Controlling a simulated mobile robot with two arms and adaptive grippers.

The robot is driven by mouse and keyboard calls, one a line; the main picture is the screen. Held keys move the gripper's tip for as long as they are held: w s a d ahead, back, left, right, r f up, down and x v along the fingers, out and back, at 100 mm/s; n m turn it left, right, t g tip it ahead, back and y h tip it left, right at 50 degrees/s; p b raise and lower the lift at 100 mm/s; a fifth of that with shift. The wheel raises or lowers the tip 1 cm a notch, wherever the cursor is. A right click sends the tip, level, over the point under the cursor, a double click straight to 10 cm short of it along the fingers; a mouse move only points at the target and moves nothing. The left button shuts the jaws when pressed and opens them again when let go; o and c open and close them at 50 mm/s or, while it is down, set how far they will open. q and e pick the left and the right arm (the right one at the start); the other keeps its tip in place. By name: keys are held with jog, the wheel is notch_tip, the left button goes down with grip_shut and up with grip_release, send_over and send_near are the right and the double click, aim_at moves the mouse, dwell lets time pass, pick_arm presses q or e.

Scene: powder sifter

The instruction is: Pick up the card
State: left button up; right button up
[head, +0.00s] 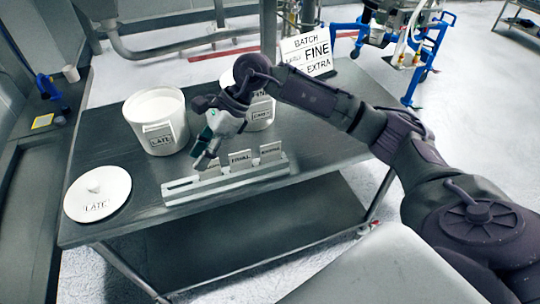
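Small grey cards stand upright in a slotted metal rack (180,192) near the front of the dark table. The middle card (240,159) and the right-hand card (270,153) carry dark print too small to read surely. A third card (209,170) stands left of them, partly hidden by my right gripper (203,158). That gripper points down with its fingertips right at this card's top. I cannot tell whether the fingers touch it or are closed around it. My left gripper is out of view.
A white labelled tub (157,122) stands behind the rack, and a second tub (262,112) is partly behind my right arm. A round white lid (97,193) lies at the left. A printed sign (308,53) reading BATCH, FINE, EXTRA stands at the back.

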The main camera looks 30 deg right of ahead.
jog(key=w+d+r+h, duration=0.1)
jog(key=d+h, duration=0.4)
jog(key=d, duration=0.7)
jog(key=r+h, duration=0.2)
jog(key=h, duration=0.1)
send_over(271, 144)
jog(key=shift+g, duration=0.3)
notch_tip(271, 144, down, 13)
jog(key=p, duration=0.4)
jog(key=shift+r, duration=0.15)
jog(key=shift+f, duration=0.45)
grip_shut()
